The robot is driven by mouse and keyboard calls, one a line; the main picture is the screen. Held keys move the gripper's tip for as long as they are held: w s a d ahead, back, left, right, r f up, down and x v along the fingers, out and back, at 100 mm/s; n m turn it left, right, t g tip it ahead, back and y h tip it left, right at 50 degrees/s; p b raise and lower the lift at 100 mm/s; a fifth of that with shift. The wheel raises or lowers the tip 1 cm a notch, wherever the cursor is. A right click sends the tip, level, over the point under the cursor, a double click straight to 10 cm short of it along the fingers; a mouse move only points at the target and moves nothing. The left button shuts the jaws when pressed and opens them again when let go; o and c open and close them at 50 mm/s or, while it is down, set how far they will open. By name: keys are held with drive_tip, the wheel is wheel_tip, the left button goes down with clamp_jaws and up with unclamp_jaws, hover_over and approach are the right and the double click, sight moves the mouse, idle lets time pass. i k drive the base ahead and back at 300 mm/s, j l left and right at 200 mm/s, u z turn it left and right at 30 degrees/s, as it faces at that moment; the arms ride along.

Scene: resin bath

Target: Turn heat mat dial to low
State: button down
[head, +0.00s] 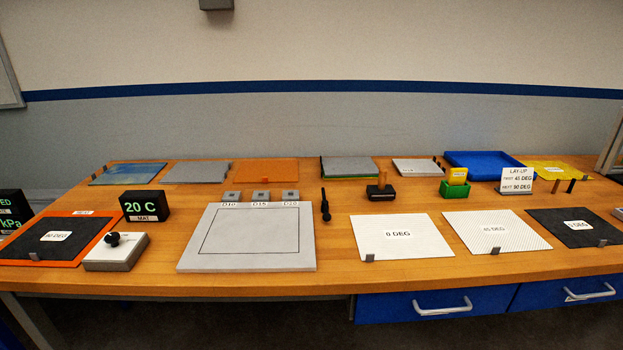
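A white control box (115,256) with a black dial knob (113,239) stands near the front edge of the bench at the left. The knob's setting marks are too small to read. Behind it, a black display (145,206) reads "20 C" over the label "MAT" in green and white. To the left of the box lies an orange mat (20,262) with a dark sheet (48,247) on it. My gripper is not in view.
A grey plate (245,260) with a marked square lies just right of the control box. Labelled ply sheets (400,247) lie further right. At the far left is another display (12,208). The bench front (160,277) near the box is clear.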

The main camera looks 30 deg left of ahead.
sight(112, 239)
drive_tip(key=u, duration=1.75)
